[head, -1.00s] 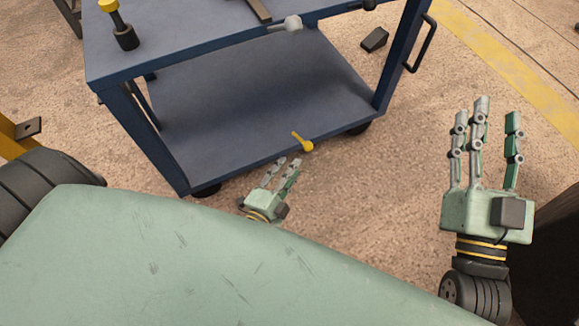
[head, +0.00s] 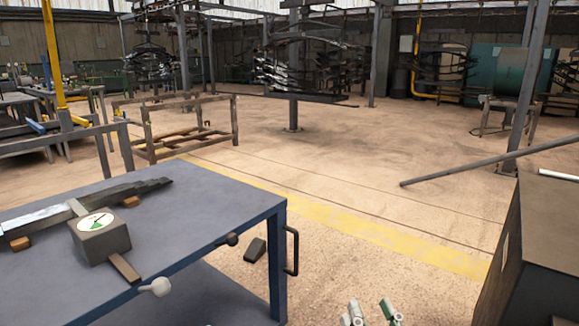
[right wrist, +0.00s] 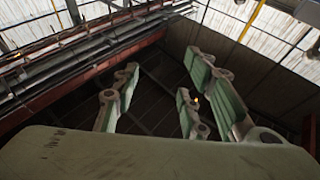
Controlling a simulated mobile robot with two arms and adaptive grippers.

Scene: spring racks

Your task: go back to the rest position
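My right gripper (head: 369,312) shows only by its green and grey fingertips at the bottom edge of the head view, over the bare floor and right of the blue cart (head: 180,215). In the right wrist view its fingers (right wrist: 160,85) are spread apart and point up toward the roof, with nothing between them. The rest of the right hand is hidden below the head view. My left gripper is out of view.
A dark box (head: 535,255) stands at the right. Floor between is clear.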

